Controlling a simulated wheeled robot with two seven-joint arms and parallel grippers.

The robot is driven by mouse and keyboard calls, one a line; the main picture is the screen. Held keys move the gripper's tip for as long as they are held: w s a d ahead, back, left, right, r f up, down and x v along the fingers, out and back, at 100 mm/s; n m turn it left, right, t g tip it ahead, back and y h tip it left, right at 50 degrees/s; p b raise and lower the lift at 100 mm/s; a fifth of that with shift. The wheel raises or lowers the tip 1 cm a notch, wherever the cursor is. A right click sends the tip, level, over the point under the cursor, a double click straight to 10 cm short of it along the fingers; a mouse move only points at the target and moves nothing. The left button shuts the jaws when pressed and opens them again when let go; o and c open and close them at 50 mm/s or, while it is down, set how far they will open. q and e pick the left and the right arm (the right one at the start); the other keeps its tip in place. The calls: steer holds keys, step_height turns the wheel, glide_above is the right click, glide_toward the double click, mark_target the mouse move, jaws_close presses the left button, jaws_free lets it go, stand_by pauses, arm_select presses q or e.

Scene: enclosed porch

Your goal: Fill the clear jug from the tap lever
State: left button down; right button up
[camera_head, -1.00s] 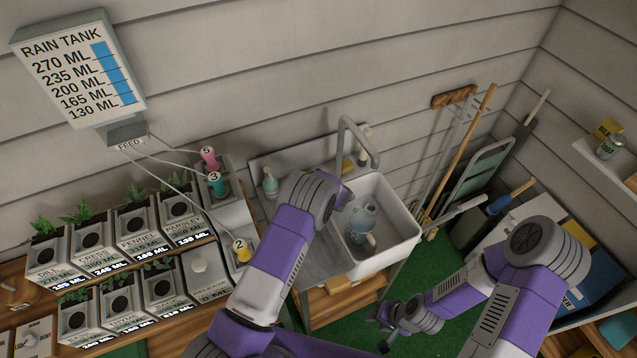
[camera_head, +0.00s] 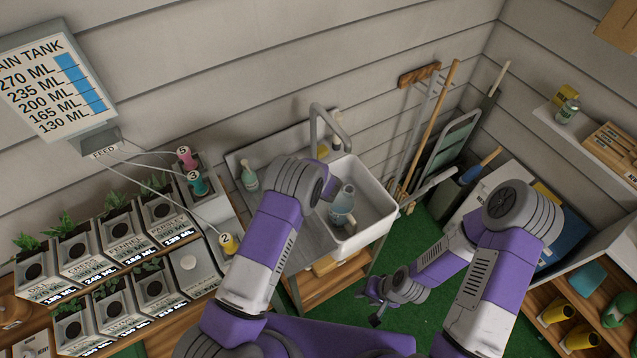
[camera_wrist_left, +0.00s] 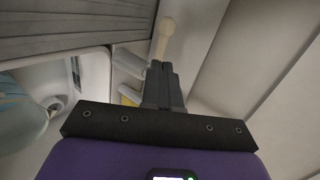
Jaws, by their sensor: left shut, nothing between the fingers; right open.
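The clear jug (camera_head: 342,207), pale blue-green, stands in the white sink basin (camera_head: 375,222) beneath the grey curved tap (camera_head: 333,122). Part of what looks like the jug (camera_wrist_left: 22,122) shows at the left of the left wrist view. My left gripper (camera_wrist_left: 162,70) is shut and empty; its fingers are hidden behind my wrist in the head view. A pale, round-ended rod (camera_wrist_left: 163,38), perhaps the tap lever, shows just beyond its fingertips; I cannot tell whether they touch. My right gripper (camera_head: 373,303) is open and low over the green floor, away from the sink.
Several labelled plant pots (camera_head: 115,243) fill the bench at left. Brooms (camera_head: 440,115) lean on the wall right of the sink. A shelf (camera_head: 590,140) is at the far right. Green floor (camera_head: 430,232) lies open right of the sink.

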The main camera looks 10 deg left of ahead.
arm_select(q)
steer(key=s+a+v, duration=0.1)
steer(key=v, duration=1.8)
arm_select(e)
steer(key=shift+f, duration=0.3)
arm_select(q)
steer(key=shift+f, duration=0.15)
